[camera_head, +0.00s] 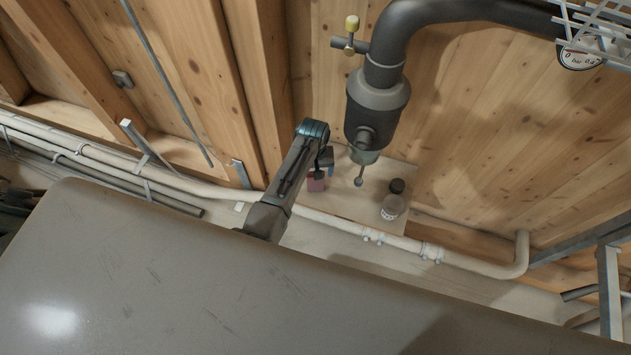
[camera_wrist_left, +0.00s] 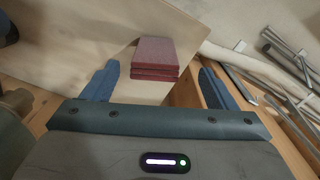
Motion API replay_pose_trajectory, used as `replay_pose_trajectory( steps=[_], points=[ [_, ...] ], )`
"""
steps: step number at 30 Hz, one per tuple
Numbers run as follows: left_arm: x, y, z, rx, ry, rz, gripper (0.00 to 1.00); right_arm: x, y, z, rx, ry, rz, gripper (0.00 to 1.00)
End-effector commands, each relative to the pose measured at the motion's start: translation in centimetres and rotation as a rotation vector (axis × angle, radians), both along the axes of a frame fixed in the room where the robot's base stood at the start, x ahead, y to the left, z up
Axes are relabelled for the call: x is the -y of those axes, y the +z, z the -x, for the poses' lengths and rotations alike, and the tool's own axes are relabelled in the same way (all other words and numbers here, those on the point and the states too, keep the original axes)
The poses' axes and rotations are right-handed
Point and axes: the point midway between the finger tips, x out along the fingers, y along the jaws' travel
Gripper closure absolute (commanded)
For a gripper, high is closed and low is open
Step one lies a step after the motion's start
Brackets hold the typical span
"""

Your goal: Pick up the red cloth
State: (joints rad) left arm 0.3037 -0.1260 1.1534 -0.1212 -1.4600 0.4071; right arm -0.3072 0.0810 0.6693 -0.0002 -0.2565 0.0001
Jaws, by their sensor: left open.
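The red cloth (camera_wrist_left: 155,58) is a folded stack of several layers. It lies on a pale wooden board (camera_wrist_left: 85,60) in the left wrist view. My left gripper (camera_wrist_left: 158,70) is open, its two blue fingers on either side of the cloth in the picture. The fingers look apart from the cloth, with a gap on each side. In the head view my left gripper (camera_head: 324,163) hides part of the cloth (camera_head: 316,184), which shows as a small red patch below it. My right gripper is in neither view.
A jar with a dark lid (camera_head: 392,203) stands on the board, right of the cloth. A dark pipe with a valve (camera_head: 377,92) hangs close to my left gripper. A pale pipe (camera_head: 340,223) and a large grey surface (camera_head: 170,280) lie in front.

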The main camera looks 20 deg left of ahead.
Motion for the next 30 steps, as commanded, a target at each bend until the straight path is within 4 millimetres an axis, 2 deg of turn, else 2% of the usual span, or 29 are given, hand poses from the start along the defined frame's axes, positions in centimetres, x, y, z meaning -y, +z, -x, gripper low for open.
replay_pose_trajectory(
  steps=[9,19,26,30],
  points=[
    [0.2,-3.8,-0.9,-0.002,0.0,0.0,0.2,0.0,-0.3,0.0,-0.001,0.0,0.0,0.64],
    [0.3,-4.4,-0.8,0.0,0.0,0.0,0.2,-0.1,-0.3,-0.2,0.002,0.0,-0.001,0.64],
    [0.3,-4.4,-0.8,0.0,0.0,0.0,0.65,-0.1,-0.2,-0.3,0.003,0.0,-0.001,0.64],
    [0.3,-4.4,-0.8,0.0,0.0,0.0,0.72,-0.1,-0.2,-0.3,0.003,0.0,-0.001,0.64]
  ],
)
